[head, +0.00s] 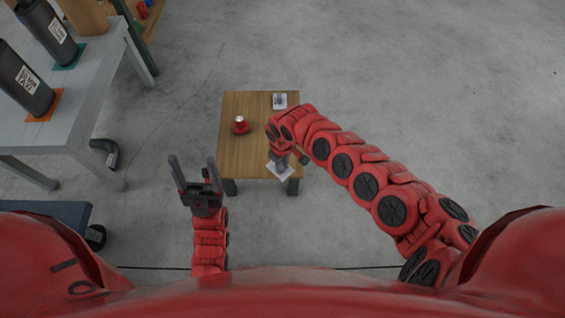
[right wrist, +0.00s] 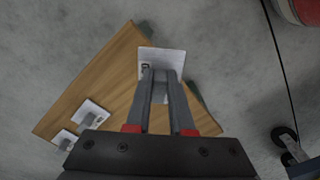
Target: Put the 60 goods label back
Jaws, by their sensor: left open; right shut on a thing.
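A white label card (head: 284,174) is between the fingers of my right gripper (head: 281,163), over the near right part of a small wooden table (head: 245,158). In the right wrist view, the fingers (right wrist: 165,74) are shut on its grey holder, and the card (right wrist: 161,55) spreads out beyond them with a small dark mark. Its number is too small to read, and I cannot tell whether it touches the tabletop. My left gripper (head: 194,172) is open and empty, left of the table.
Another white label (head: 279,101) lies at the table's far right. A red thing with a white top (head: 240,122) stands left of centre. A grey table (head: 85,105) with black mufflers (head: 25,80) is at left. A bent black pipe (head: 105,151) lies on the floor.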

